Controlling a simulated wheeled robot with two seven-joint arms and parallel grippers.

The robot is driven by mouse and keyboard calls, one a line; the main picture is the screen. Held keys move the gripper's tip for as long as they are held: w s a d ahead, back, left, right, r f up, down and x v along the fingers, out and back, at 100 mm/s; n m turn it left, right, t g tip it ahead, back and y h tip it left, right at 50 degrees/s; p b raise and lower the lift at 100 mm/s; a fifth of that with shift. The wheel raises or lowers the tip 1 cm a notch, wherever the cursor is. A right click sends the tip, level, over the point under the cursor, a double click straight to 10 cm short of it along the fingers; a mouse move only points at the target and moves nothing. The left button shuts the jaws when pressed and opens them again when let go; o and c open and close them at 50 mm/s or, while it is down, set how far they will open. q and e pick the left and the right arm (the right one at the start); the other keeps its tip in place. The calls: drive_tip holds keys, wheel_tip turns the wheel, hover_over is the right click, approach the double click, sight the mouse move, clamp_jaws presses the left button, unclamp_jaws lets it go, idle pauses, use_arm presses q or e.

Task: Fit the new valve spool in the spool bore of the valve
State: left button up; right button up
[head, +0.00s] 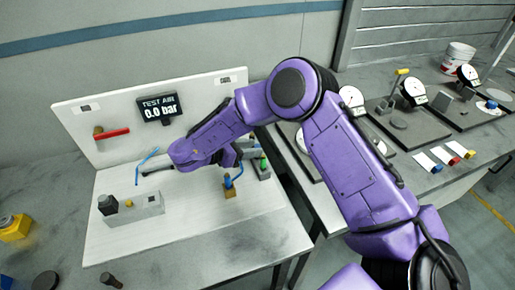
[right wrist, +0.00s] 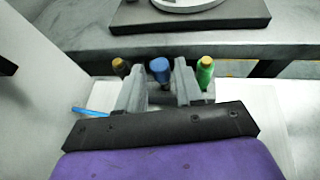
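The valve appears to be the grey block (head: 145,211) with a black knob on the white board at the left. Its bore opening cannot be made out. In the right wrist view, a blue-capped spool (right wrist: 160,70) stands between a dark one with a yellow-brown top (right wrist: 121,67) and a green one with a yellow top (right wrist: 205,72). I cannot tell which is the new spool. My right gripper (right wrist: 159,80) is open, its fingers either side of the blue-capped piece with gaps showing. In the head view my arm mostly hides it. My left gripper is not in view.
An upright white panel carries a red lever (head: 112,133) and a display (head: 158,107) reading 0.0 bar. A blue hooked piece on a brown block (head: 230,190) stands at the board's front right. A second bench with dial gauges (head: 413,87) is at right. The board's front is clear.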

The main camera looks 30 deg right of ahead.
drive_tip(key=p+x, duration=0.2)
drive_tip(key=x, duration=0.2)
drive_tip(key=shift+d, duration=0.1)
drive_tip(key=shift+s+d+f, duration=0.1)
drive_tip(key=shift+d+f, duration=0.1)
drive_tip(key=shift+d, duration=0.1)
clamp_jaws()
